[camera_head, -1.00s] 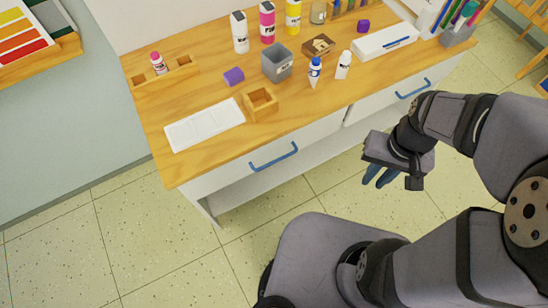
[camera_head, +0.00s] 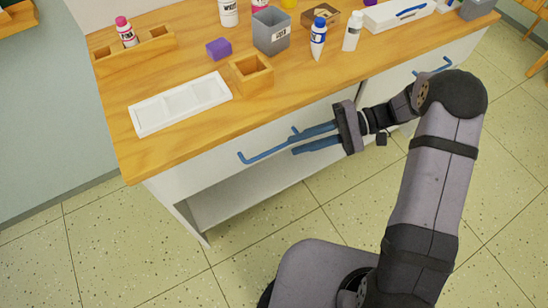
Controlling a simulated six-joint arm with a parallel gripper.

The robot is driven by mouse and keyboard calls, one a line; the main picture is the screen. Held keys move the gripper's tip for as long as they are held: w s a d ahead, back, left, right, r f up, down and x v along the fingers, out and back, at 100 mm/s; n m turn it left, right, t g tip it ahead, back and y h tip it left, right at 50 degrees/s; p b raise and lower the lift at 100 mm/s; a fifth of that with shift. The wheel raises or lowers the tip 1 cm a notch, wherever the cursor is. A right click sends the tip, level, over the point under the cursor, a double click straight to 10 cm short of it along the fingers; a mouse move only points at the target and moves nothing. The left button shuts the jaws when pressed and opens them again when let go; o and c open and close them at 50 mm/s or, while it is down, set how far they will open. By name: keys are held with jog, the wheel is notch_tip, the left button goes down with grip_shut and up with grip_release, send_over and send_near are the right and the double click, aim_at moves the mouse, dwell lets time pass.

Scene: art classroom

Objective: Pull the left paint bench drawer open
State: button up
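The left drawer of the paint bench has a white front (camera_head: 215,157) and looks shut, flush under the wooden top. Its blue bar handle (camera_head: 262,155) shows at its left part. My gripper (camera_head: 291,145) is in front of the drawer at the handle's right end. Its two blue fingers point left and stand apart, with a gap between them. The upper finger overlaps the right part of the handle in the picture. I cannot tell whether it touches the handle.
The bench top (camera_head: 200,135) holds a white palette (camera_head: 180,103), a wooden box (camera_head: 251,74), a grey bin (camera_head: 271,32), a purple block (camera_head: 218,48) and several bottles. The floor in front is clear.

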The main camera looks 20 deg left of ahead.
aim_at(280, 148)
jog(key=shift+w+a+f+y, duration=0.2)
jog(key=shift+w+f+y, duration=0.1)
jog(key=shift+w+y, duration=0.1)
jog(key=shift+x, duration=3.7)
jog(key=shift+s+d, duration=0.1)
grip_shut()
